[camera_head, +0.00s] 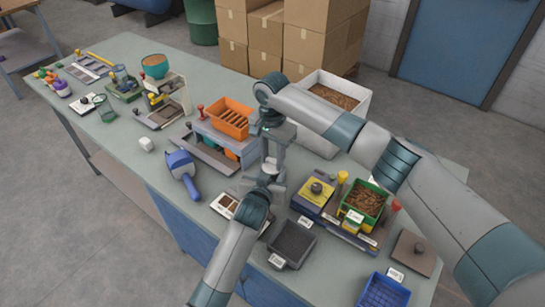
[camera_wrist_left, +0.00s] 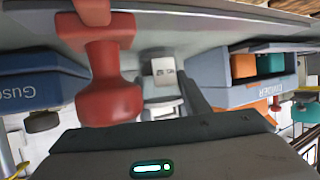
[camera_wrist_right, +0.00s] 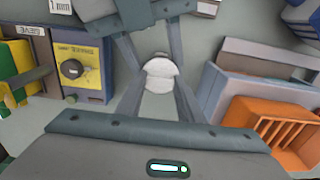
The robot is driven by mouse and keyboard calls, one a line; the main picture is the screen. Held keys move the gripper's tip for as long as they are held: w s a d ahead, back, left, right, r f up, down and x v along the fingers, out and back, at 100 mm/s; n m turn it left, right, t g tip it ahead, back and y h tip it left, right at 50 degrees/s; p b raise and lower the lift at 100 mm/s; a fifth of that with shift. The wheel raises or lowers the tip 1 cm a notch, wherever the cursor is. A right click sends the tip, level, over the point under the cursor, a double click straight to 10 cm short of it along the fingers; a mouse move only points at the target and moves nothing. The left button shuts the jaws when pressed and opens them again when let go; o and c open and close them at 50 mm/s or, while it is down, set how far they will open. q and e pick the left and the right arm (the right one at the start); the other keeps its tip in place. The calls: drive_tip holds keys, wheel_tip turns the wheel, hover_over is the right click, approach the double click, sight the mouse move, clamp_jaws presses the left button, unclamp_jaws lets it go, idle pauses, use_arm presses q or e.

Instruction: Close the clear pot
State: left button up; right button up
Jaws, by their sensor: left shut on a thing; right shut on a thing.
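My right gripper (camera_head: 276,162) points down over the table in the middle of the head view. In the right wrist view its fingers are shut on a small whitish round piece (camera_wrist_right: 160,72), apparently the pot's lid. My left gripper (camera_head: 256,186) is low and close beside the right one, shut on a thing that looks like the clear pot. In the left wrist view a pale pot-like piece (camera_wrist_left: 160,105) shows in the middle, beyond my gripper. The grippers hide most of the pot and lid, and I cannot tell whether the two touch.
An orange slotted bin (camera_head: 229,118) on a grey stand is left of the grippers. A yellow-topped box (camera_head: 314,194) and a green bin (camera_head: 364,201) stand to the right. A blue scoop (camera_head: 182,172) lies left, a dark tray (camera_head: 292,244) in front.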

use_arm(q)
drive_tip(key=shift+d+r, duration=0.15)
drive_tip(key=shift+r, duration=0.1)
use_arm(e)
drive_tip(key=shift+s+d+f, duration=0.1)
drive_tip(key=shift+s+f, duration=0.1)
drive_tip(key=shift+f, duration=0.35)
drive_tip(key=o, duration=1.1)
use_arm(q)
drive_tip(key=shift+w+a+r, duration=0.15)
drive_tip(key=shift+a, duration=0.1)
use_arm(e)
drive_tip(key=shift+d, duration=0.15)
drive_tip(key=shift+r, duration=0.1)
use_arm(q)
drive_tip(key=shift+w, duration=0.1)
use_arm(e)
drive_tip(key=shift+w+r, duration=0.1)
drive_tip(key=shift+r, duration=0.4)
use_arm(q)
drive_tip(key=shift+s+d+f, duration=0.15)
drive_tip(key=shift+s+f, duration=0.05)
drive_tip(key=shift+f, duration=0.15)
use_arm(e)
drive_tip(key=shift+a+r, duration=0.2)
drive_tip(key=shift+r, duration=1.75)
drive_tip(key=shift+a+r, duration=0.15)
drive_tip(key=shift+r, duration=1.8)
